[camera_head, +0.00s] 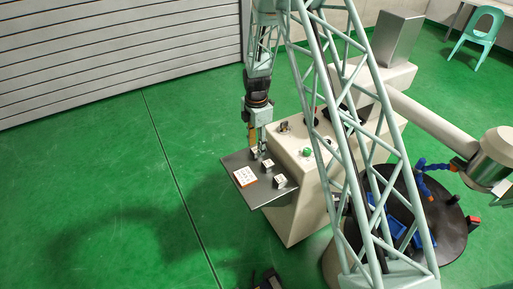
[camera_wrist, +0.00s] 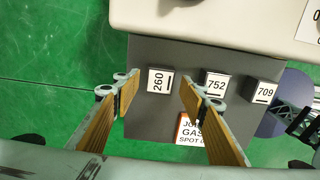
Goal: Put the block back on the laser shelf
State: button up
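The laser shelf appears to be the dark grey plate (camera_head: 262,196) on the side of a beige machine; it also shows in the wrist view (camera_wrist: 150,122). Three small dark blocks with white number labels stand in a row on it: block 260 (camera_wrist: 159,80), block 752 (camera_wrist: 215,85) and block 709 (camera_wrist: 262,91). My gripper (camera_wrist: 157,88) is open, with one finger on each side of block 260 in the picture and gaps to both. In the head view my gripper (camera_head: 260,150) is low over the shelf's far end. I cannot tell its exact height.
An orange and white sign (camera_head: 245,176) lies on the shelf beside the blocks. The beige machine (camera_head: 300,200) borders the shelf and carries a green button (camera_head: 307,152). A round dark table (camera_head: 452,235) with blue parts stands at right. The green floor at left is clear.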

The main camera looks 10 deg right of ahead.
aim_at(256, 149)
notch_tip(256, 149, up, 11)
jog(key=p, duration=0.1)
dwell(0.5)
dwell(0.7)
